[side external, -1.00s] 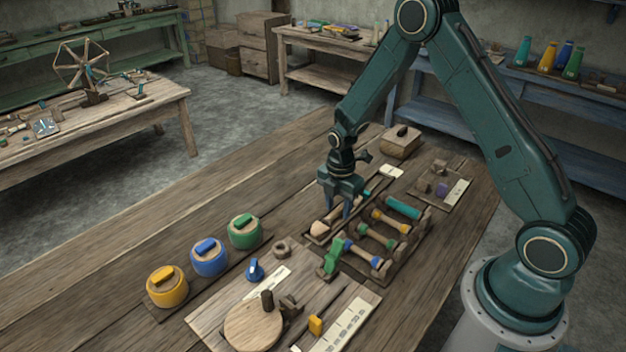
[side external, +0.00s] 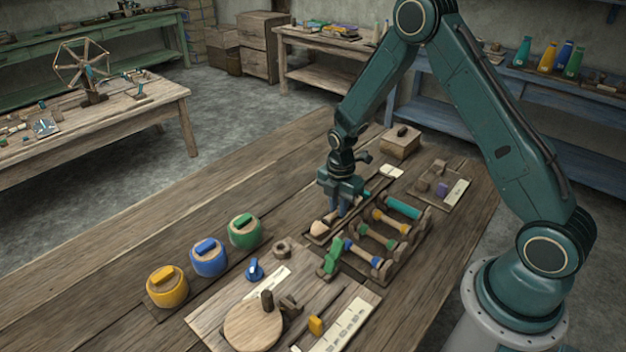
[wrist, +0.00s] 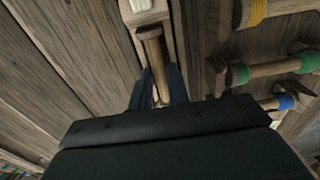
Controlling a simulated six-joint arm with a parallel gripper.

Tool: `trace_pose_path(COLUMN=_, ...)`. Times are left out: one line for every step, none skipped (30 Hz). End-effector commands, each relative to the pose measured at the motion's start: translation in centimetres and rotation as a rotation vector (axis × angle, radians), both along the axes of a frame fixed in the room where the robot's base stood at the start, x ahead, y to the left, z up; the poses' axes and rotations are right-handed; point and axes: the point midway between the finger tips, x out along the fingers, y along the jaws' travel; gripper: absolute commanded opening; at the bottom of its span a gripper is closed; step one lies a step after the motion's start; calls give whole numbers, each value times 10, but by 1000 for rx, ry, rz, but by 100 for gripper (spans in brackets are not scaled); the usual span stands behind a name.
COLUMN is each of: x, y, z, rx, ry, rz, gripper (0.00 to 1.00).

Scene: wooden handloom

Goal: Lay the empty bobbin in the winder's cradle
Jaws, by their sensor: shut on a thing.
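The empty bobbin (wrist: 152,50) is a bare wooden spool; in the side view its pale end (side external: 319,229) shows in a narrow wooden tray (side external: 311,240). My gripper (side external: 341,212) points down over that tray. In the wrist view my gripper (wrist: 160,88) has a dark finger on each side of the bobbin's shaft and is shut on it. The bobbin's near end is hidden by the gripper body. The winder appears to be the board with a round wooden disc (side external: 253,328) and a peg at the front; its cradle is hard to make out.
A rack of wound bobbins (side external: 393,250) stands close to the right of my gripper. A small blue-topped object (side external: 254,270) and a wooden ring (side external: 281,249) lie between. The table's far left is clear.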

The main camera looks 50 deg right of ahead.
Motion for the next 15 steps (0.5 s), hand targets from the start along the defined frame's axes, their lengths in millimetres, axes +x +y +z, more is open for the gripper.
trace_pose_path(x=0, y=0, z=3, rx=0, ry=-1, rz=0, gripper=3)
trace_pose_path(x=0, y=0, z=4, rx=0, ry=-2, rz=0, gripper=3)
trace_pose_path(x=1, y=0, z=6, rx=0, ry=-2, rz=0, gripper=3)
trace_pose_path(x=1, y=0, z=8, rx=0, ry=-3, rz=0, gripper=3)
trace_pose_path(x=1, y=0, z=10, rx=0, ry=-3, rz=0, gripper=3)
trace_pose_path(x=1, y=0, z=12, rx=0, ry=-2, rz=0, gripper=3)
trace_pose_path(x=1, y=0, z=13, rx=0, ry=-2, rz=0, gripper=3)
trace_pose_path(x=0, y=0, z=15, rx=0, ry=-2, rz=0, gripper=3)
trace_pose_path(x=0, y=0, z=18, rx=0, ry=-2, rz=0, gripper=3)
trace_pose_path(x=0, y=0, z=19, rx=0, ry=-2, rz=0, gripper=3)
trace_pose_path(x=1, y=0, z=21, rx=0, ry=-2, rz=0, gripper=3)
trace_pose_path(x=0, y=0, z=23, rx=0, ry=-2, rz=0, gripper=3)
trace_pose_path(x=0, y=0, z=25, rx=0, ry=-2, rz=0, gripper=3)
trace_pose_path(x=0, y=0, z=26, rx=0, ry=-2, rz=0, gripper=3)
trace_pose_path(x=0, y=0, z=29, rx=0, ry=-2, rz=0, gripper=3)
